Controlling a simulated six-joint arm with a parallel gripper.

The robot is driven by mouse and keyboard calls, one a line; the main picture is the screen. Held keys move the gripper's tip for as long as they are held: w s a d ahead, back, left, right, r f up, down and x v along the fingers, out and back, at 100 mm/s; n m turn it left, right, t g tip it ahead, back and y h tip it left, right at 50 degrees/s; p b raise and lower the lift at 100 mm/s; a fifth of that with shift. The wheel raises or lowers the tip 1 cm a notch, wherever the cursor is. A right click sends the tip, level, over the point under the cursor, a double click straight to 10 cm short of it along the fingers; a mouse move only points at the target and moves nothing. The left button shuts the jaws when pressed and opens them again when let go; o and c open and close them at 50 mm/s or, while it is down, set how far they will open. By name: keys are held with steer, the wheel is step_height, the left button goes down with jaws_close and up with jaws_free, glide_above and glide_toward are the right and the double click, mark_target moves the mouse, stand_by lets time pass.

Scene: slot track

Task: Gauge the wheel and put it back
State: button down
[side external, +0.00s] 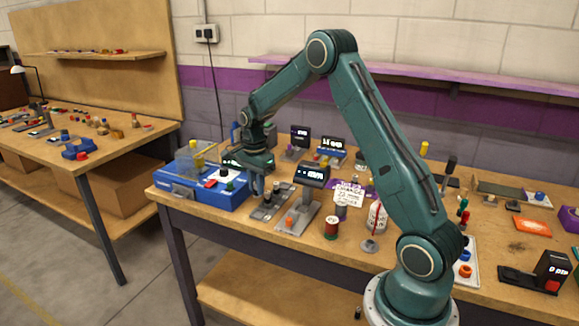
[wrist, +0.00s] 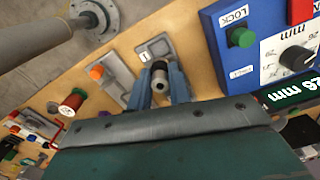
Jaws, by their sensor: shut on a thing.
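My gripper (side external: 263,192) points down over the grey slot track (side external: 268,208) near the table's left front. In the wrist view its two blue fingers (wrist: 161,88) are shut on a small grey and black round piece, which I take for the wheel (wrist: 160,72). The slot track (wrist: 153,48), with a white label, lies just beyond the wheel. I cannot tell whether the wheel rests in a slot or hangs just above. A gauge stand with a dark display (side external: 313,175) is right of the track, with an orange piece (side external: 290,221) on its grey base.
A blue box (side external: 213,197) with a green button (wrist: 241,37), a dial (wrist: 297,59) and a "26 mm" display is close beside my gripper.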

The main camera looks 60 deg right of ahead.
mark_target(257, 196)
steer(key=shift+f, duration=3.2)
steer(key=shift+f, duration=0.15)
steer(key=c, duration=1.3)
jaws_free()
step_height(257, 196, up, 12)
steer(key=shift+r, duration=0.2)
